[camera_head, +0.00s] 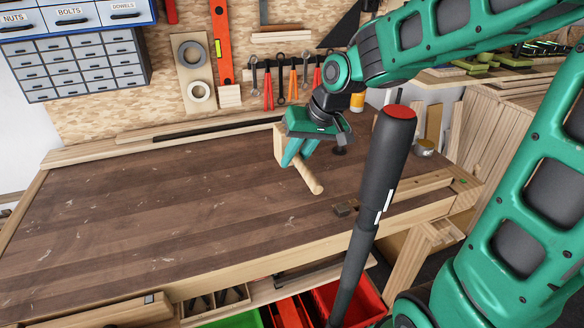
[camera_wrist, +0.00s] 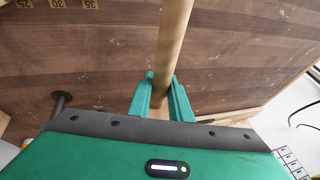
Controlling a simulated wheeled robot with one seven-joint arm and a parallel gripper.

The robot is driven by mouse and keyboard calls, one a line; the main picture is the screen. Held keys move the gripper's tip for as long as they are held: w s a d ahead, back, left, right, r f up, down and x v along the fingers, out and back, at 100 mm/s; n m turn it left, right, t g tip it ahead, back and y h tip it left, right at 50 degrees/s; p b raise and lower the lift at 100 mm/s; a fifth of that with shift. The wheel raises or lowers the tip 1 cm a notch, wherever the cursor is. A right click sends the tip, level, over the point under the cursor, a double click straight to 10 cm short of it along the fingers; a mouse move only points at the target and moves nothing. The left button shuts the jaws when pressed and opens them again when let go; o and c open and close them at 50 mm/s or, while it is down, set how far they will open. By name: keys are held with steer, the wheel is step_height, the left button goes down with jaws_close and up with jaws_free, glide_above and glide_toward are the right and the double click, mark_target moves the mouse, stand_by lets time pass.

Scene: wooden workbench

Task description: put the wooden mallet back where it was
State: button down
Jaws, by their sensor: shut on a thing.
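The wooden mallet is in my gripper (camera_head: 292,158), with its pale handle (camera_head: 309,177) slanting down to the right and its block head (camera_head: 279,145) partly hidden behind the green fingers. In the wrist view the handle (camera_wrist: 175,38) runs from the top edge down between the two green fingers of my gripper (camera_wrist: 164,88), which are shut on it. The mallet appears to be held over the back middle of the workbench (camera_head: 170,205); the gap to the top is hard to judge.
Drawer cabinets (camera_head: 75,62) are at the back left. A dark peg with a round head (camera_wrist: 60,101) is near my gripper. The left benchtop is clear.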

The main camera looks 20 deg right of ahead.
steer(key=w+d+f, duration=0.1)
steer(key=w, duration=0.1)
steer(key=w+d+f, duration=0.1)
steer(key=w+f, duration=0.1)
steer(key=w+d+f, duration=0.1)
steer(key=w, duration=0.2)
steer(key=shift+d+f, duration=0.1)
steer(key=shift+f, duration=0.25)
steer(key=shift+w+f, duration=0.1)
steer(key=shift+f, duration=1.9)
steer(key=shift+f, duration=0.1)
steer(key=c, duration=1.6)
jaws_free()
steer(key=v, duration=1.2)
steer(key=shift+d, duration=0.1)
steer(key=s+d+f+m+g+h, duration=0.1)
steer(key=s+d, duration=0.3)
steer(key=s, duration=0.6)
steer(key=s+d+f+m+g, duration=0.2)
steer(key=s+d+m, duration=0.1)
steer(key=s, duration=0.7)
steer(key=s+d+f+m+g+h, duration=0.1)
steer(key=s+d, duration=0.4)
steer(key=s, duration=0.5)
steer(key=shift+d+f+m+g+h, duration=0.2)
steer(key=shift+f+m+g+h, duration=0.1)
steer(key=shift+m, duration=0.1)
